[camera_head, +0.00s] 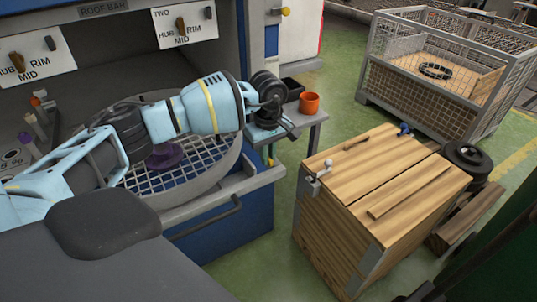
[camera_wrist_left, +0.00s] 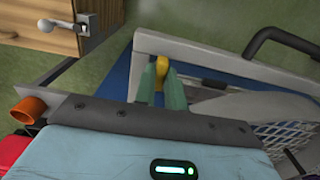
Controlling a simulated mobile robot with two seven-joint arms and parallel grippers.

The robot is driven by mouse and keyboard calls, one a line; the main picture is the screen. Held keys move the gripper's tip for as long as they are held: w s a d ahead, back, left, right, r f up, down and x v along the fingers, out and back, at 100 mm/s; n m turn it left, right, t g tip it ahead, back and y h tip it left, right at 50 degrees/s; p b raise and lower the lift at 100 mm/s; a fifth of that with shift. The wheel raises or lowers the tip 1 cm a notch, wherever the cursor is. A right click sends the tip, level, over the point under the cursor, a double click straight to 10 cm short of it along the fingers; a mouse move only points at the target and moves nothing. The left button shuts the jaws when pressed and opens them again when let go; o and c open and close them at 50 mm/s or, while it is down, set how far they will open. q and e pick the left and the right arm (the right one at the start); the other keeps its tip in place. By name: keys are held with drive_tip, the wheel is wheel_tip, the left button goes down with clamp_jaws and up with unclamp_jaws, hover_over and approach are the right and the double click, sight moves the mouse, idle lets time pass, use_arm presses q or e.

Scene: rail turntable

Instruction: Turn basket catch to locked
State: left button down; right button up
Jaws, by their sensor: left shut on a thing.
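The round mesh basket (camera_head: 205,183) sits in a grey-rimmed tub of the blue machine, and part of its mesh shows in the left wrist view (camera_wrist_left: 272,132). A small yellow knob (camera_wrist_left: 161,62), which looks like the basket catch, is at the corner of the machine's grey front ledge. My left gripper (camera_wrist_left: 161,84) is shut on this knob, with one green finger on each side. In the head view my left gripper (camera_head: 270,158) is at the ledge's right end, partly hidden by my wrist. The catch's marking and exact angle cannot be read. My right gripper is not in view.
A wooden crate (camera_head: 390,165) with a metal latch (camera_head: 318,172) stands to the right. An orange cup (camera_head: 310,103) stands on a small grey side shelf close to my left wrist. A wire-mesh cage (camera_head: 430,70) is at the back right. Green floor lies between machine and crate.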

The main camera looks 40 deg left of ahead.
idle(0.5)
use_arm(q)
drive_tip(key=c, duration=1.5)
unclamp_jaws()
drive_tip(key=shift+o, duration=0.2)
drive_tip(key=shift+r, duration=3.95)
drive_tip(key=shift+f, duration=0.1)
